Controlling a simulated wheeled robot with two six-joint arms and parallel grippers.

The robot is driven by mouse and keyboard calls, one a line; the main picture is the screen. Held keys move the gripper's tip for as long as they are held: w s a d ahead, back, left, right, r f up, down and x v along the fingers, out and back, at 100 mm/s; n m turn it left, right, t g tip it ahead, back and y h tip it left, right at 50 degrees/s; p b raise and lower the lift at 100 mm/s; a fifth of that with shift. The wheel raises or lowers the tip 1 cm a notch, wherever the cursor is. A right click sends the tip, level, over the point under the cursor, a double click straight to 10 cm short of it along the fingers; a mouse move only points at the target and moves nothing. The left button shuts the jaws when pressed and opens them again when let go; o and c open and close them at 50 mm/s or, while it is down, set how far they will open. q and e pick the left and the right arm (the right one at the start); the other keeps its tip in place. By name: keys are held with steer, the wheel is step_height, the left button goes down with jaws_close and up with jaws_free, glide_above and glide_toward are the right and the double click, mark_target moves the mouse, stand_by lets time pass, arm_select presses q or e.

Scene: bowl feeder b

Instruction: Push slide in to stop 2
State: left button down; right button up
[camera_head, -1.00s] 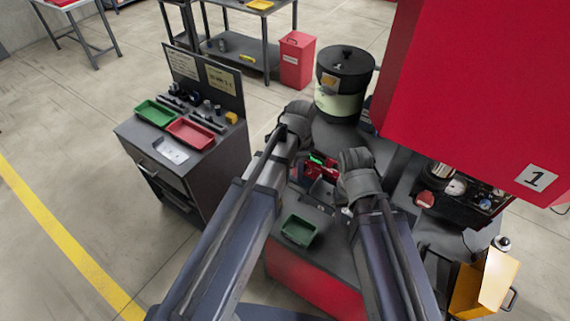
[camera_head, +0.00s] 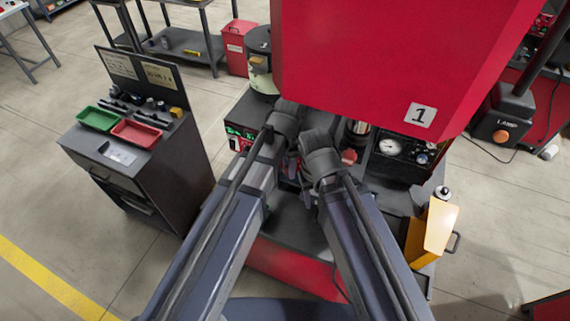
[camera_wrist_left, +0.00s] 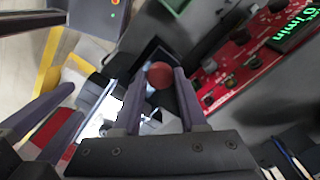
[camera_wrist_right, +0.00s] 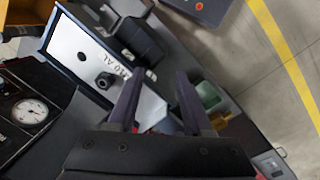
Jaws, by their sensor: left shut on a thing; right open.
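A red ball knob (camera_wrist_left: 160,75) sits between the fingertips of my left gripper (camera_wrist_left: 159,88), which is shut on it. The slide itself is not clearly visible, and the marks of its stops cannot be made out. In the head view, my left gripper (camera_head: 284,122) is above the red-fronted station, and its fingertips are hidden. My right gripper (camera_head: 318,155) is close to its right and slightly lower. In the right wrist view, my right gripper (camera_wrist_right: 159,80) is open and empty, with a pale surface beyond it.
A red control panel (camera_wrist_left: 245,60) with green digits is beside the left gripper. A large red housing (camera_head: 370,60) marked 1 hangs over the station. A gauge (camera_head: 389,146) and an orange-yellow box (camera_head: 434,228) stand right. A bench (camera_head: 137,180) with trays is left, across open floor.

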stand_by(0.3)
arm_select(q)
steer(key=shift+c, duration=2.3)
jaws_free()
step_height(320, 180, up, 8)
steer(key=p, duration=0.8)
steer(key=shift+f, duration=0.1)
